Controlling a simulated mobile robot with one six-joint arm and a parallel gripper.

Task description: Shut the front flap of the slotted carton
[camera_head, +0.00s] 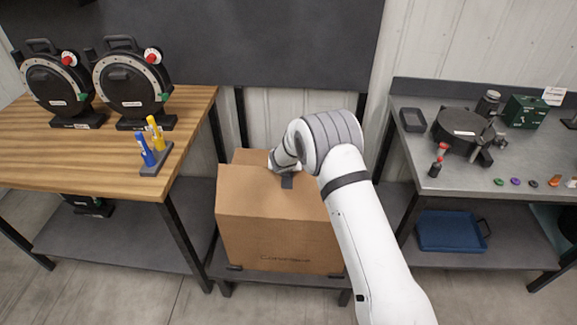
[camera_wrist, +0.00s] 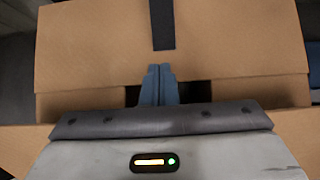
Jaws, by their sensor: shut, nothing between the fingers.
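The brown cardboard carton (camera_head: 275,240) stands on a low dark stand in the middle of the head view, printed lettering low on its front face. A broad top flap (camera_head: 245,190) slopes back from its front edge. Further cardboard shows behind it, partly hidden by my arm. In the wrist view, a wide cardboard flap (camera_wrist: 100,50) bears a dark strip (camera_wrist: 162,25). Below its edge are a dark gap and more cardboard. My gripper (camera_wrist: 159,68) is shut and empty, its blue-grey fingertips over this flap's lower edge. I cannot tell whether they touch it.
A wooden bench (camera_head: 190,105) on the left holds two black round devices and a stand with blue and yellow tools. A grey bench (camera_head: 460,185) on the right holds a dark round device and small parts, with a blue tray (camera_head: 450,230) below.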

